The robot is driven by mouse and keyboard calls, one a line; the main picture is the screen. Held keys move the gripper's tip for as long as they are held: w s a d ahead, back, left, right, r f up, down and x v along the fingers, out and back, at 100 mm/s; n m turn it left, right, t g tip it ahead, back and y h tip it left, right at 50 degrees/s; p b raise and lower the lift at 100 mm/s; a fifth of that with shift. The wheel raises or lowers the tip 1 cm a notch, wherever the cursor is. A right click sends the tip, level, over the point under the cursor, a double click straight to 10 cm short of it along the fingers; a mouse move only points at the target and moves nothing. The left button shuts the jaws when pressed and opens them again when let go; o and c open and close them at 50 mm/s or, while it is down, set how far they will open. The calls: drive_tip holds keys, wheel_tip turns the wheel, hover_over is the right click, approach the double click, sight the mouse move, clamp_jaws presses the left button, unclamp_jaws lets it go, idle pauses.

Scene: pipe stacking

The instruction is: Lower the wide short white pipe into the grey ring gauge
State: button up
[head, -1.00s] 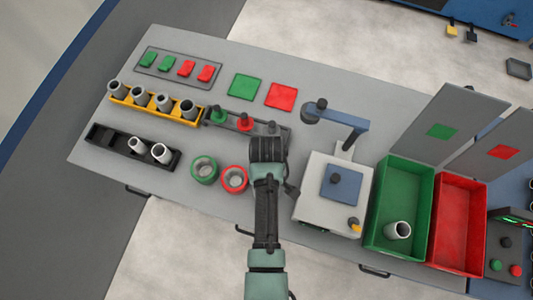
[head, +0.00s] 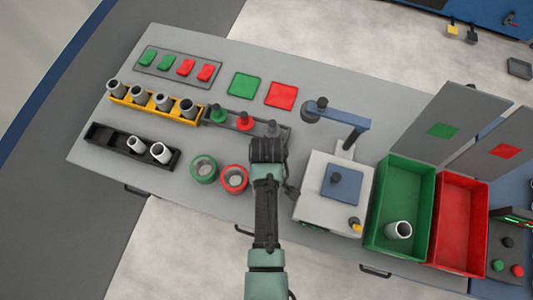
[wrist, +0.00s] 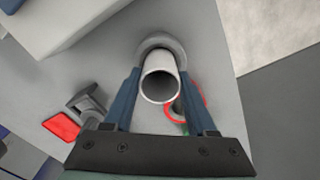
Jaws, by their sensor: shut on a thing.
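The wide white pipe (wrist: 159,85) is between the two blue fingers of my gripper (wrist: 163,88) in the wrist view, its open end toward the camera. My gripper is shut on it. The grey ring gauge (wrist: 158,39) shows as an arc around the pipe's far end. I cannot tell whether the pipe's lower end is inside the ring or just above it. In the head view my gripper (head: 267,152) is right of the red ring, and my arm hides the held pipe and the grey ring.
A red ring (head: 234,178) and a green ring (head: 204,168) stand left of my gripper. A stand with green, red and grey plugs (head: 245,122) is close behind. A white box device (head: 330,215) is close on the right. Yellow (head: 150,110) and black (head: 110,138) racks hold other pipes.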

drive_tip(key=o, duration=1.4)
drive_tip(key=shift+o, duration=0.2)
wheel_tip(320, 180, up, 13)
drive_tip(key=b, duration=0.1)
